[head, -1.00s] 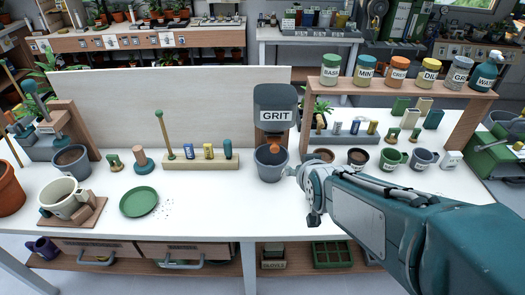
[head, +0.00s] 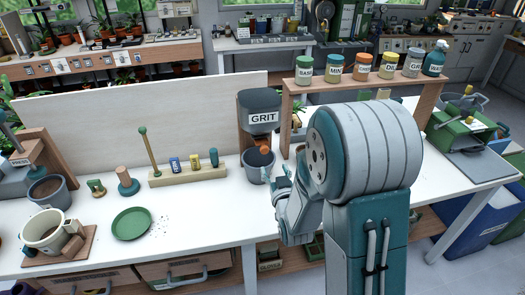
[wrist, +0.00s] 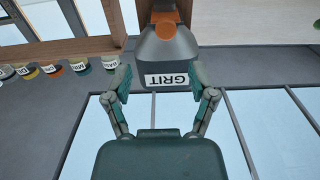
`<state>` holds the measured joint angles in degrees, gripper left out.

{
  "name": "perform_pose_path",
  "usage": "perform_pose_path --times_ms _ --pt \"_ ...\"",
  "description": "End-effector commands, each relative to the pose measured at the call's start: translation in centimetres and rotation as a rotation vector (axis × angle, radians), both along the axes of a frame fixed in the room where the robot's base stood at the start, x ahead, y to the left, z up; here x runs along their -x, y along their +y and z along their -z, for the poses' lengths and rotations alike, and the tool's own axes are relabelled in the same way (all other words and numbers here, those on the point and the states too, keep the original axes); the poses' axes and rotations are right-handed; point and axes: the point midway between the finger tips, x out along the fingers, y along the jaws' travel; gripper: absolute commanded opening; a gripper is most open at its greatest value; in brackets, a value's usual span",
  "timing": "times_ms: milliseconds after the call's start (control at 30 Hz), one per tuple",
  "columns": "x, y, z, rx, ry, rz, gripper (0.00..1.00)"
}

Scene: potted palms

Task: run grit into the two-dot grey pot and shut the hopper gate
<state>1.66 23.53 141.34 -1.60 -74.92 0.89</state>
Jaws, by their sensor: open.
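The dark grey grit hopper (head: 262,108) stands at the back of the white bench, its GRIT label facing me. Its orange gate (head: 264,149) sits at the spout, just above a grey pot (head: 254,172). Dots on this pot cannot be made out, nor whether grit is running. In the wrist view the hopper (wrist: 166,52) appears upside down with the orange gate (wrist: 168,24) at the top. My gripper (wrist: 160,80) is open and empty, its fingers spread either side of the label in that view. In the head view it is partly hidden by my arm, close right of the pot.
A shelf with labelled jars (head: 359,67) stands behind my arm, which hides much of the bench below it. A green saucer (head: 131,223), a peg rack (head: 186,174) and a cream pot (head: 46,233) are left.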

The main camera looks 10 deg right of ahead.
Motion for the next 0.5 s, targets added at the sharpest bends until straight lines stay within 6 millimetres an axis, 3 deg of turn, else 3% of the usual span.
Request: perform_pose_path --times_ms 300,500 --pt "-5.9 1.3 0.0 0.012 -0.001 -0.003 0.73" --pt "-8.7 1.0 0.0 0.008 0.000 -0.002 0.73"
